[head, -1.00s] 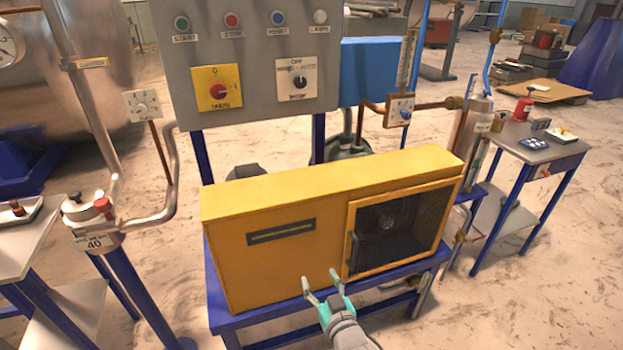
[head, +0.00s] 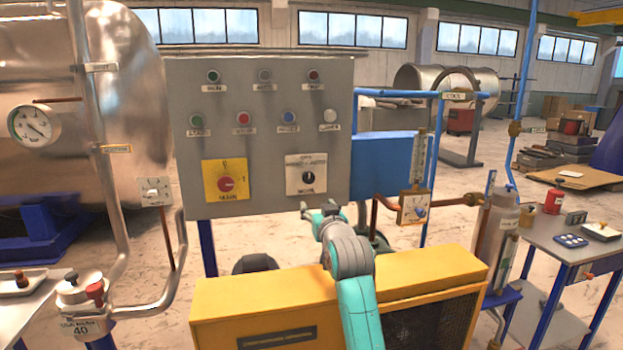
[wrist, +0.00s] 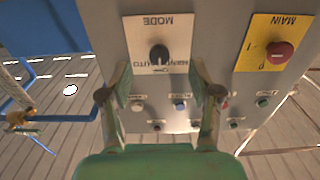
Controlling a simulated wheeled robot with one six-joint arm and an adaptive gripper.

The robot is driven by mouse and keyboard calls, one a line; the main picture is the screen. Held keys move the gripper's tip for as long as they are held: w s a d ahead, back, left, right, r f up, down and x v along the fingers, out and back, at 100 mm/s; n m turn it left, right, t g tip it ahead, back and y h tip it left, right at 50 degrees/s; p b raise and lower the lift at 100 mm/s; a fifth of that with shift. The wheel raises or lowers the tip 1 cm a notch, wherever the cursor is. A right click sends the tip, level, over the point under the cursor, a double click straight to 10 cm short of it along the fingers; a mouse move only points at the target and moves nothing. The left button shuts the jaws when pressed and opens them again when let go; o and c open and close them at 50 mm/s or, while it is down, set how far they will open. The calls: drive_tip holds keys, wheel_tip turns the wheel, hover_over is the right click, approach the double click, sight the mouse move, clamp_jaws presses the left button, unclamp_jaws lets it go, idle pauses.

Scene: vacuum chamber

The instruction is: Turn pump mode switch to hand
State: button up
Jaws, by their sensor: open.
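The pump mode switch (head: 308,177) is a black knob on a white plate at the lower right of the grey control panel (head: 262,150). Its plate reads OFF at the top and MODE at the bottom, with HAND and AUTO marks at the sides. The knob's pointer looks vertical, toward OFF. In the wrist view the switch (wrist: 158,54) appears upside down, ahead and between my fingers. My gripper (head: 319,208) is open and empty, just below the plate in the head view. It also shows in the wrist view (wrist: 160,92), apart from the knob.
The red MAIN switch (head: 226,183) on its yellow plate sits left of the mode switch. Several buttons and lamps line the panel above. A blue box (head: 390,162) adjoins the panel's right side. The yellow pump housing (head: 430,270) stands below, under my arm.

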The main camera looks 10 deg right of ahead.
sight(310, 179)
drive_tip(key=w+r, duration=0.1)
drive_tip(key=w, duration=0.3)
drive_tip(key=w+r, duration=0.1)
drive_tip(key=w, duration=0.3)
drive_tip(key=w+r, duration=0.1)
drive_tip(key=w, duration=0.3)
drive_tip(key=shift+w+d+r, duration=0.15)
drive_tip(key=shift+w+r, duration=0.1)
drive_tip(key=shift+r, duration=0.05)
drive_tip(key=c, duration=1.1)
drive_tip(key=shift+c, duration=0.2)
drive_tip(key=shift+n, duration=0.4)
drive_tip(key=n, duration=0.3)
drive_tip(key=shift+n, duration=2.5)
